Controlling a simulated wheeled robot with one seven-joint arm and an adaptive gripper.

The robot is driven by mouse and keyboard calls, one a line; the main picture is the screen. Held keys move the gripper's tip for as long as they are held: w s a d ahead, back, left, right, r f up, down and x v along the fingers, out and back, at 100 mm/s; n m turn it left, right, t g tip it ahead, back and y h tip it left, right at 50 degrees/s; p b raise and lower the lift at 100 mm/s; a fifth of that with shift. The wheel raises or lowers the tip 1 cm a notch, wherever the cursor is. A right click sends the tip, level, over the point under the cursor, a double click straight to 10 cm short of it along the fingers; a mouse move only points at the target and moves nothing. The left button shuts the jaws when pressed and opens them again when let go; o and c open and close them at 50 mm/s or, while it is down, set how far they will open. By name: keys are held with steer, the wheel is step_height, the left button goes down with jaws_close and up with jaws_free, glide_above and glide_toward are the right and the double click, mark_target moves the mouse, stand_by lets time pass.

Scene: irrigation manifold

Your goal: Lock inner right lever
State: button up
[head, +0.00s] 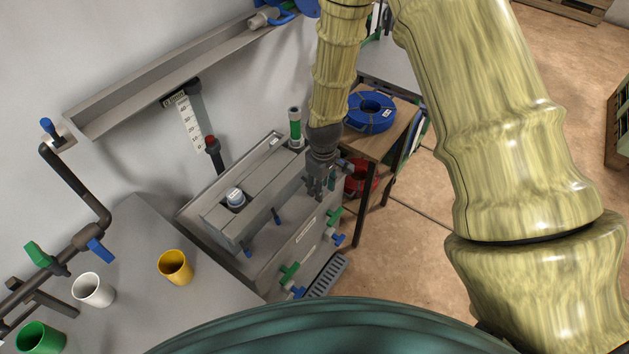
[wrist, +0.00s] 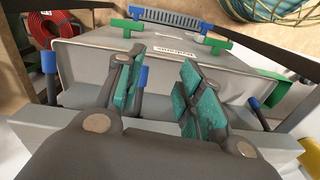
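The grey manifold box (head: 262,262) stands by the wall with a row of upright blue levers along its top. I take the inner right lever to be the blue one (wrist: 141,77) between my fingers in the wrist view, close beside the left finger; I cannot tell if they touch. My gripper (wrist: 160,95) is open, with teal pads on both fingers. In the head view my gripper (head: 318,188) is low over the right part of the box and hides this lever. Another blue lever (head: 276,215) stands to its left. The outer right lever (wrist: 48,60) is at left in the wrist view.
Green tee handles (head: 289,273) and blue ones stick out of the box front. A wooden table (head: 385,140) with a blue hose coil (head: 370,111) stands to the right. Yellow (head: 175,267), white (head: 93,290) and green (head: 41,338) cups are at left.

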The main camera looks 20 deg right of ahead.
steer(key=w+r+n, duration=0.1)
steer(key=w+r, duration=0.3)
steer(key=r, duration=0.3)
steer(key=shift+w+a+f+p, duration=0.15)
steer(key=shift+f+p, duration=0.9)
steer(key=shift+f, duration=1.75)
steer(key=shift+a+f+p, duration=0.1)
steer(key=shift+f+p, duration=0.9)
steer(key=shift+f, duration=1.8)
jaws_close()
